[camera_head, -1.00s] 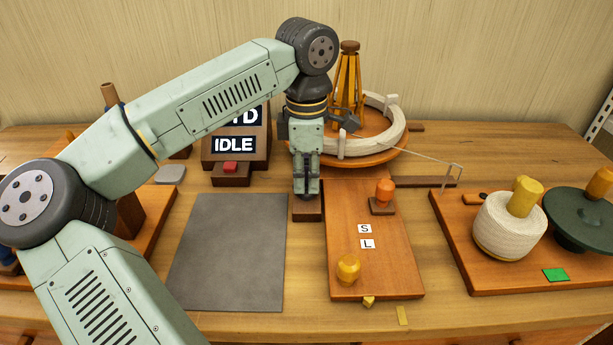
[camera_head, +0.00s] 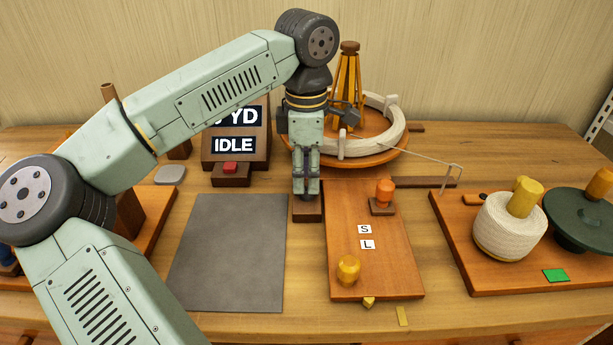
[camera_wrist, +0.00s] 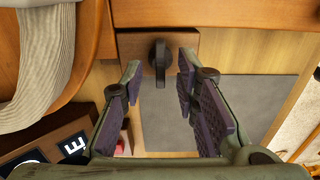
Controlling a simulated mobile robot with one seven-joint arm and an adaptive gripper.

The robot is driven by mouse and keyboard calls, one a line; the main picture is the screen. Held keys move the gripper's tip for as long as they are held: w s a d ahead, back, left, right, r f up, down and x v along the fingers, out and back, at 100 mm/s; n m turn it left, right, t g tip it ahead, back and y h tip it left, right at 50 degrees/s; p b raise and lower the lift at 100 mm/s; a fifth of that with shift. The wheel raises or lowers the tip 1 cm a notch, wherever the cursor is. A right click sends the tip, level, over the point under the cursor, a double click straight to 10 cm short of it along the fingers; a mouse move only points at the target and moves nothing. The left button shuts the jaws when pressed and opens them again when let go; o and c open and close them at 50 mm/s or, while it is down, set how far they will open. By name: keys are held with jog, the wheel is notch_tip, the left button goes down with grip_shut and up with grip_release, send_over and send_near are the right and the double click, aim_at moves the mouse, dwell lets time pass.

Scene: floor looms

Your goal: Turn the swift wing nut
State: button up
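The swift (camera_head: 349,75), a cone of wooden ribs, stands on a round base at the back, ringed by a pale skein (camera_head: 397,125). A dark wing nut (camera_wrist: 160,57) sits on a small wooden block (camera_wrist: 132,45) in the wrist view, its wing lying along the picture's vertical. The block also shows in the head view (camera_head: 307,211), where my fingers hide the nut. My gripper (camera_head: 306,190) points down over the block. In the wrist view its padded fingers (camera_wrist: 161,72) stand apart on either side of the nut, with a visible gap at each side.
A display box reading IDLE (camera_head: 233,146) with a red button (camera_head: 230,168) stands left of my gripper. A grey mat (camera_head: 229,250) lies in front. A board with an orange knob (camera_head: 384,190) is just right. A yarn ball (camera_head: 509,228) sits farther right.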

aim_at(307, 184)
notch_tip(307, 184, up, 11)
dwell(0.3)
jog(key=shift+s+f, duration=0.1)
jog(key=shift+f, duration=0.1)
